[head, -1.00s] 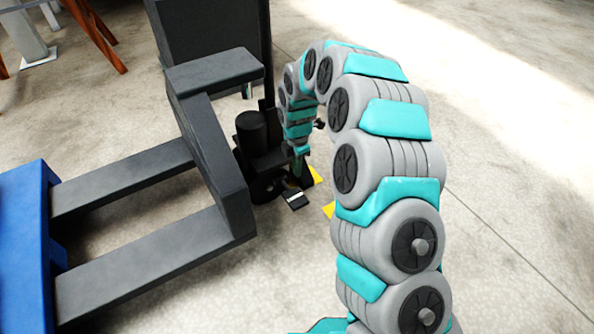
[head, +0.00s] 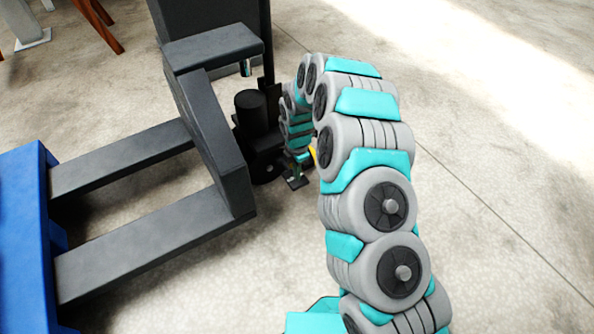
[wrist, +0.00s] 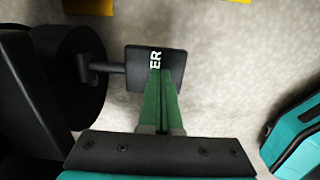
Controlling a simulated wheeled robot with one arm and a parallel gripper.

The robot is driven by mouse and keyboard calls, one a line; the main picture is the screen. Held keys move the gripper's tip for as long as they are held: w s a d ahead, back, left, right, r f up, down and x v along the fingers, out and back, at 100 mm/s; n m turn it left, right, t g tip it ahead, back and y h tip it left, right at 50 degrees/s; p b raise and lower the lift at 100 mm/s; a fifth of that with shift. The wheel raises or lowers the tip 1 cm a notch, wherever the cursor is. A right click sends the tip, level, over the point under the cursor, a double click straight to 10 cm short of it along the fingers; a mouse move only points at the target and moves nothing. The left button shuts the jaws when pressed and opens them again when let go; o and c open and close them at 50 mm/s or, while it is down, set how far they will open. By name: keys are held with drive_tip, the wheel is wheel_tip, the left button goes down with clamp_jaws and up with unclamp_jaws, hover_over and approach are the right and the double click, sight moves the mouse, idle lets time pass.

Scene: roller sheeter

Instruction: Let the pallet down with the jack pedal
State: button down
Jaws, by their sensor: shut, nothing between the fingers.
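The black jack pedal (wrist: 142,61) is a flat plate with white letters "ER" showing, on a short rod in the wrist view. My gripper (wrist: 161,74) has its green fingers shut together, with nothing between them. Its tips lie over the right part of the pedal and hide some of the lettering; I cannot tell whether they touch it. In the head view my gripper (head: 297,174) is low beside the jack's pump, and the pedal is mostly hidden there. The dark grey pallet jack (head: 212,140) has its forks reaching left to the blue pallet (head: 22,210).
The jack's black wheel (wrist: 82,75) is left of the pedal in the wrist view. Yellow floor marks (wrist: 88,6) show at the top. A wooden-legged piece of furniture (head: 97,22) stands at the far left. The concrete floor to the right is clear.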

sight(299, 183)
drive_tip(key=shift+s+d+f+t+y, duration=0.15)
drive_tip(key=shift+f+t, duration=0.1)
drive_tip(key=shift+f, duration=0.15)
drive_tip(key=shift+s+d+f+t+y, duration=0.15)
drive_tip(key=shift+f+t, duration=0.1)
drive_tip(key=shift+f, duration=0.15)
wheel_tip(299, 183, down, 3)
drive_tip(key=shift+a+r, duration=0.1)
drive_tip(key=shift+r, duration=0.05)
drive_tip(key=shift+s+d+f+b, duration=0.2)
drive_tip(key=shift+s+f+b, duration=0.25)
drive_tip(key=shift+f, duration=0.2)
idle(1.4)
drive_tip(key=shift+s+r, duration=0.15)
drive_tip(key=shift+r, duration=0.3)
wheel_tip(299, 183, up, 14)
drive_tip(key=s+d+p, duration=0.2)
drive_tip(key=shift+s+d, duration=0.2)
drive_tip(key=shift+s, duration=0.2)
